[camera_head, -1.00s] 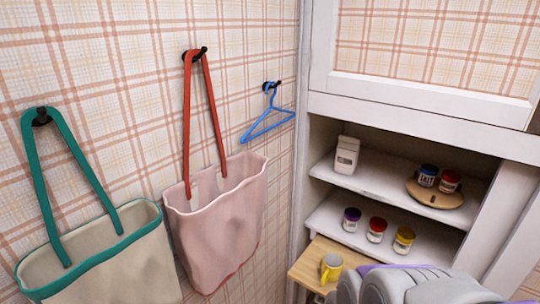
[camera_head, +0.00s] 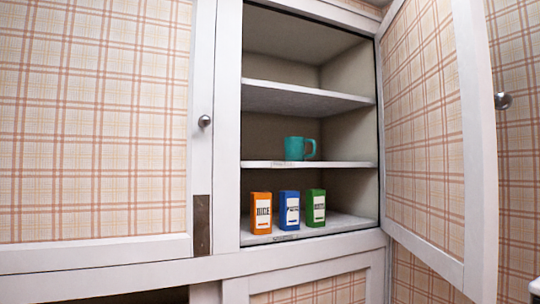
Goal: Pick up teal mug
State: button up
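The teal mug (camera_head: 295,149) stands upright on the middle shelf (camera_head: 262,164) of an open wall cabinet. Its handle points to the right. Nothing touches it and nothing stands in front of it. My gripper does not show in this view.
On the shelf below stand an orange box (camera_head: 261,212), a blue box (camera_head: 289,210) and a green box (camera_head: 315,207). The cabinet door (camera_head: 428,130) is swung open on the right. A closed plaid door (camera_head: 95,120) with a knob (camera_head: 204,121) is on the left. The upper shelf (camera_head: 300,97) is empty.

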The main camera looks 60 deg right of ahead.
aim_at(295, 146)
jog(key=z, duration=1.75)
